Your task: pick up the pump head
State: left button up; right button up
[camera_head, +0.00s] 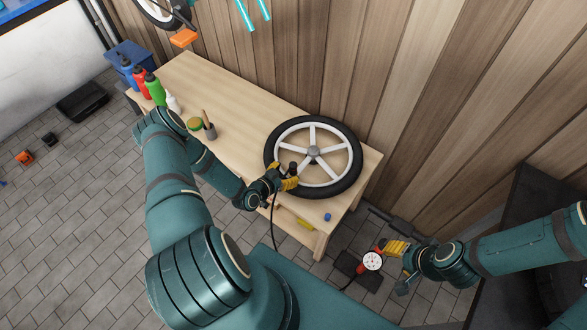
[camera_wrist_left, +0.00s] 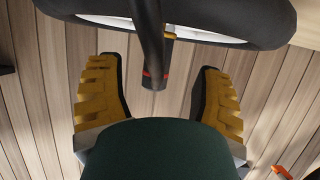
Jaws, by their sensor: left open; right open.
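The pump head (camera_wrist_left: 153,77) is a black cylinder with a red ring on the end of a black hose (camera_wrist_left: 150,30). In the left wrist view it lies between the two yellow fingers of my left gripper (camera_wrist_left: 155,90), with a visible gap on each side. In the head view my open left gripper (camera_head: 289,180) is at the near edge of the wheel (camera_head: 313,190) on the bench, and the fingers partly hide the pump head. My right gripper (camera_head: 393,248) is open by the red pump with a white gauge (camera_head: 372,261); whether they touch is unclear.
The wooden bench (camera_head: 235,95) carries several bottles (camera_head: 155,88) at its far left end and a cup with a brush (camera_head: 209,130). A small blue item (camera_head: 327,217) lies near the front right corner. The wooden wall is close behind the wheel.

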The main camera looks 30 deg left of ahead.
aim_at(296, 167)
pick_arm(q)
jog(key=shift+b+x, duration=0.4)
jog(key=shift+x, duration=2.6)
jog(key=shift+d+r, duration=0.2)
jog(key=shift+r, duration=0.05)
grip_shut()
jog(key=shift+f, duration=0.1)
